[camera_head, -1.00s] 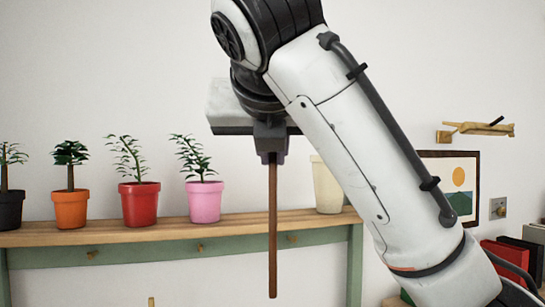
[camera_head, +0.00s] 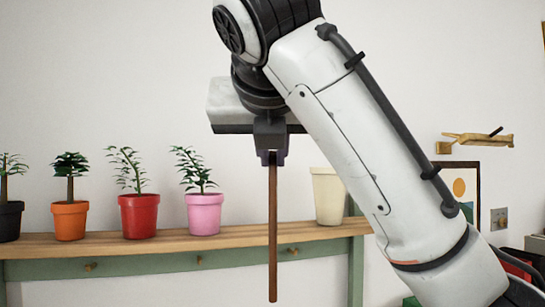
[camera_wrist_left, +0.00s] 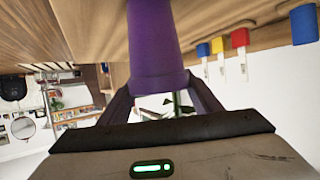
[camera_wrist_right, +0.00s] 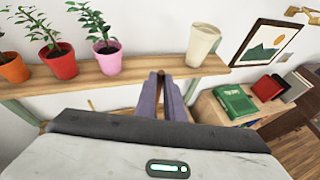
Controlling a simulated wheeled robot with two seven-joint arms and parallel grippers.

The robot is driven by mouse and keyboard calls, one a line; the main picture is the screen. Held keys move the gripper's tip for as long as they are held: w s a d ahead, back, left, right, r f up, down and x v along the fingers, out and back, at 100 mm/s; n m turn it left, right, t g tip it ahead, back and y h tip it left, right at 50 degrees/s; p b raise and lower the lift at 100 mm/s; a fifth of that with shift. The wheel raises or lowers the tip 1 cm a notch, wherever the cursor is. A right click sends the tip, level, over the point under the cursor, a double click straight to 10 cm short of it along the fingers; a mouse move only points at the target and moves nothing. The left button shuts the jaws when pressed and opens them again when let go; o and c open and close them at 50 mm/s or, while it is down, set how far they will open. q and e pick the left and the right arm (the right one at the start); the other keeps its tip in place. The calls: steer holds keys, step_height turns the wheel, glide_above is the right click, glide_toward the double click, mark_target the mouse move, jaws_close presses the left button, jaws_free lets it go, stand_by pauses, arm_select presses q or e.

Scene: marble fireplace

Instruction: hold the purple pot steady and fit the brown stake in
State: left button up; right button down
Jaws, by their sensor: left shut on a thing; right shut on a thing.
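The brown stake (camera_head: 273,225) hangs upright and points down in the head view. My right gripper (camera_head: 271,160) is shut on its upper end; its fingers also show in the right wrist view (camera_wrist_right: 162,97). The purple pot (camera_wrist_left: 152,45) shows only in the left wrist view, between the fingers of my left gripper (camera_wrist_left: 158,85), which is shut on it. The inside of the pot is hidden. The left gripper and the pot are outside the head view, so I cannot tell how far the stake is from the pot.
A wooden shelf (camera_head: 125,243) carries an orange pot (camera_head: 69,220), a red pot (camera_head: 139,215), a pink pot (camera_head: 204,213) and an empty-looking cream pot (camera_head: 328,196). A green book (camera_wrist_right: 235,103) lies on a lower cabinet at the right. Open air surrounds the stake.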

steer(key=shift+r, duration=0.8)
arm_select(q)
steer(key=o, duration=1.3)
steer(key=shift+a, duration=0.1)
steer(key=v, duration=1.2)
